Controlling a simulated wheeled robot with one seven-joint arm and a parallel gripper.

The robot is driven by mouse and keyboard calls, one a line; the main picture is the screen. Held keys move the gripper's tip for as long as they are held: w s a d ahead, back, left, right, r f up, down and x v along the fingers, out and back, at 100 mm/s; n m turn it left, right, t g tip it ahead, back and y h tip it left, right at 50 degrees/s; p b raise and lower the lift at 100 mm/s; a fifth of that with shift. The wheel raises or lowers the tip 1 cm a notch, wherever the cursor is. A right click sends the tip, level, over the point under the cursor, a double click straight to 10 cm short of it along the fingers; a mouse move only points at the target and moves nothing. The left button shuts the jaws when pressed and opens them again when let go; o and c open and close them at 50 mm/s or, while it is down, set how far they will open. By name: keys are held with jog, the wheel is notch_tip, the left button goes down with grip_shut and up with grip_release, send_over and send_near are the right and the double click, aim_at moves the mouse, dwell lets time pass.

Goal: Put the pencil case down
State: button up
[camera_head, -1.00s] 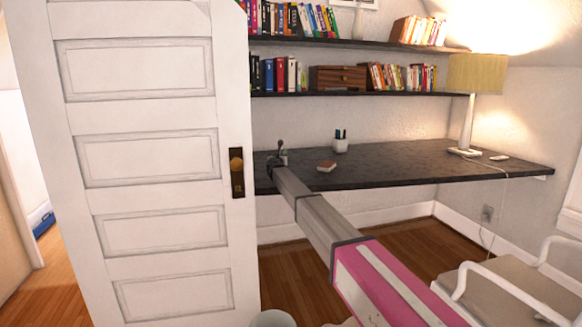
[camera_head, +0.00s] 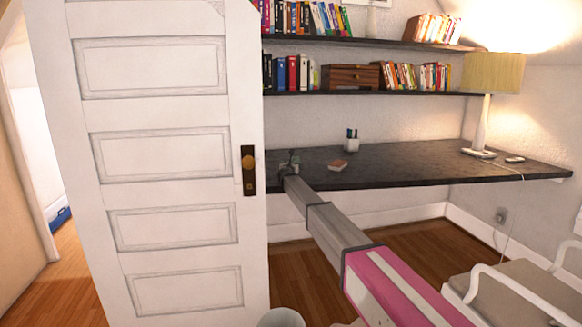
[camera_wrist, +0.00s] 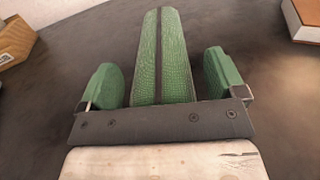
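The pencil case is green and textured with a dark zip along its middle. In the wrist view the pencil case (camera_wrist: 177,50) lies lengthwise between the two green fingers of my gripper (camera_wrist: 165,85). A narrow gap shows between each finger and the case, so the fingers look open around it. Its near end is hidden by the gripper's dark crossbar. The dark desk top (camera_wrist: 270,110) is behind it; I cannot tell for sure whether the case touches it. In the head view my gripper (camera_head: 288,163) is small at the desk's left end, beside the door edge, and the case is not clear.
A reddish-brown book or box (camera_head: 337,166) and a pen cup (camera_head: 351,144) stand to the right on the desk. A lamp (camera_head: 493,75) is at the right end. A white door (camera_head: 165,170) is close on the left. The desk's middle is clear.

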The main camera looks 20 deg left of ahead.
jog(key=shift+r, duration=0.1)
jog(key=s, duration=0.4)
jog(key=s+d, duration=0.1)
jog(key=s, duration=0.3)
jog(key=s+d, duration=0.1)
jog(key=s, duration=0.3)
